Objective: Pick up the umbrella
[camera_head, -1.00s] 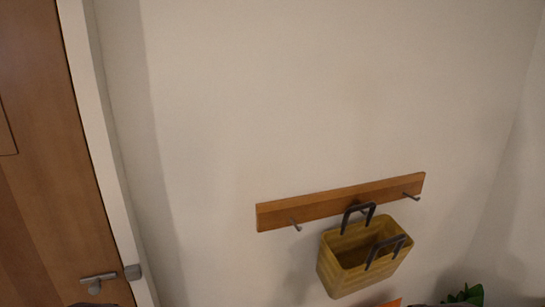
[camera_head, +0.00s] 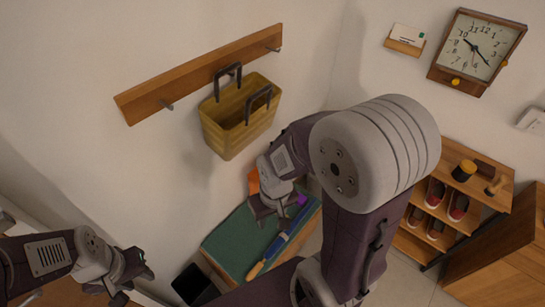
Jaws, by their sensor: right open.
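A long blue thing with a light wooden end, which looks like the umbrella (camera_head: 279,243), lies slantwise on the green top of a low bench (camera_head: 232,245). My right gripper (camera_head: 271,212) is above the bench, close to the upper left of the umbrella. Its fingers are apart, and I see nothing held between them. A small purple patch shows beside it; I cannot tell what it belongs to. My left gripper (camera_head: 130,278) is at the lower left, well away from the umbrella, with its fingers apart and empty.
A yellow basket (camera_head: 238,115) hangs from a wooden hook rail (camera_head: 205,70) on the wall above the bench. A dark bin (camera_head: 194,284) stands left of the bench. A shoe shelf (camera_head: 480,180) and a clock (camera_head: 478,50) are to the right.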

